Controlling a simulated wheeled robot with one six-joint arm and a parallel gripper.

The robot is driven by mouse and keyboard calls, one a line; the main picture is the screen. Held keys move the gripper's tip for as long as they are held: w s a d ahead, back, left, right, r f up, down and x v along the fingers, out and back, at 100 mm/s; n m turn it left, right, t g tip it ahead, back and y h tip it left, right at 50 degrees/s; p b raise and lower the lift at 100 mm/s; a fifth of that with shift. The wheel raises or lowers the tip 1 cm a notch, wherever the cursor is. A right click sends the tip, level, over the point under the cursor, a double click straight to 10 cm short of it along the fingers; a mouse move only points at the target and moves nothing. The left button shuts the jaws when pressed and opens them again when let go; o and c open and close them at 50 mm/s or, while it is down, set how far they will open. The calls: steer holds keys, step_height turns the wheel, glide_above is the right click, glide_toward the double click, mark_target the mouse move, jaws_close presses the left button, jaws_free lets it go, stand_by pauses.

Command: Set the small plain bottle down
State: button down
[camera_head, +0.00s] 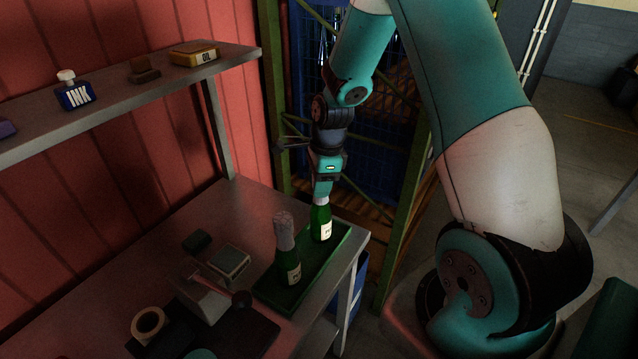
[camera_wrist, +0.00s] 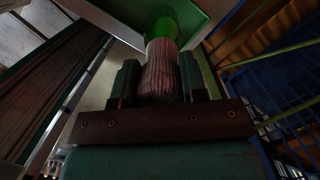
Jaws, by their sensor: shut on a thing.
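My gripper (camera_head: 322,192) is shut on the top of a small green bottle (camera_head: 321,224) with a pale label. The bottle hangs upright over, or stands in, the far end of a green tray (camera_head: 331,262); I cannot tell whether its base touches. In the wrist view a ribbed, pale pinkish neck (camera_wrist: 161,76) sits between my fingers, with green glass beyond it. A second green bottle (camera_head: 289,268) with a tall pale, foil-like top stands at the tray's near end, apart from the held one.
The tray lies along the right edge of a grey workbench (camera_head: 150,228). Left of it are a small box (camera_head: 231,262), a device with a dark knob (camera_head: 209,300) and a tape roll (camera_head: 148,322). A shelf (camera_head: 130,100) above carries an ink bottle (camera_head: 74,92) and an oil tin (camera_head: 194,54).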

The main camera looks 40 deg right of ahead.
steer(key=shift+f, duration=0.65)
steer(key=shift+f, duration=0.2)
steer(key=c, duration=0.7)
jaws_free()
steer(key=shift+o, duration=0.2)
steer(key=shift+r, duration=0.15)
